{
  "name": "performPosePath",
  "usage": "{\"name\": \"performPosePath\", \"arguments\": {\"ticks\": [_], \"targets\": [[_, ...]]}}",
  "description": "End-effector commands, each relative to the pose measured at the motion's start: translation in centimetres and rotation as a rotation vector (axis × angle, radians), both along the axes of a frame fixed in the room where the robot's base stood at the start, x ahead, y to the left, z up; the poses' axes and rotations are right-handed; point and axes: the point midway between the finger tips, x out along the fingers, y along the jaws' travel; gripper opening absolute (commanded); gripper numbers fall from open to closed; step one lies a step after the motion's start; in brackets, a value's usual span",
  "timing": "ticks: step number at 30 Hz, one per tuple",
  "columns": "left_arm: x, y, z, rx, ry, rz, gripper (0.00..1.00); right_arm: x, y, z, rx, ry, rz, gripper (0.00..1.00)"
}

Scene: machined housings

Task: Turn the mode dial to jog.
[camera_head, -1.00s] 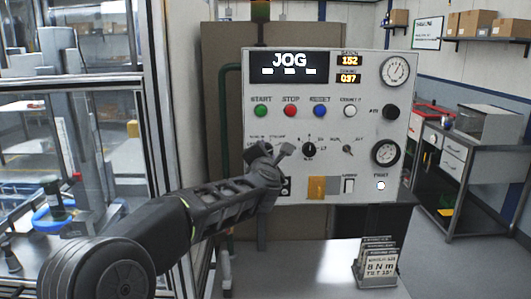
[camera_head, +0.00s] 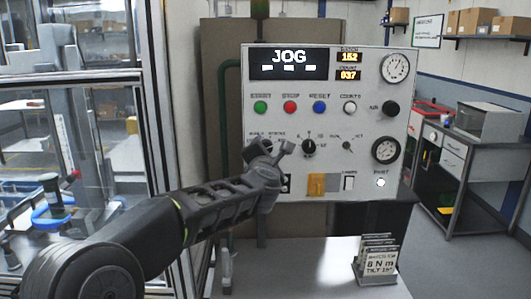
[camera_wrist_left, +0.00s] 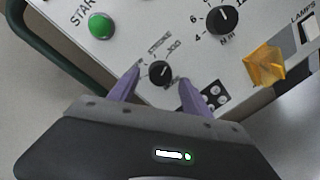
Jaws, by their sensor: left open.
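The control panel (camera_head: 340,120) is white, and its screen (camera_head: 289,63) reads JOG in large letters. The mode dial (camera_wrist_left: 159,71) is a small black knob with printed labels around it, one of which appears to read JOG at its upper right. A light pointer mark on the knob seems to slant up and right, but it is small. My left gripper (camera_wrist_left: 158,82) is open, with one purple finger on each side of the dial and visible gaps between. In the head view my left gripper (camera_head: 274,151) covers most of the dial. My right gripper is not in view.
A card holder (camera_head: 376,262) stands on the white table (camera_head: 310,270) below. A glazed machine frame (camera_head: 160,120) is at left.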

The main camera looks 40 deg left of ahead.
Motion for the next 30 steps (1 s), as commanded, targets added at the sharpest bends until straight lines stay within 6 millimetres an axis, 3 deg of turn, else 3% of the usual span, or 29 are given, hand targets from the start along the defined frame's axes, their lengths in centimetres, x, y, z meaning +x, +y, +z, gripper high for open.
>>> {"name": "performPosePath", "arguments": {"ticks": [6,12,30], "targets": [[-3.1,-2.2,0.1,0.001,-0.002,-0.003,0.56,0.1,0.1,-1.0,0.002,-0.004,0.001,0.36],[-4.8,-3.3,0.2,0.000,0.000,-0.001,0.56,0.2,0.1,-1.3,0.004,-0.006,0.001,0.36],[-5.0,-3.4,0.3,0.000,0.000,-0.001,0.56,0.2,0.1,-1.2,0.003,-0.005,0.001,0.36]]}}
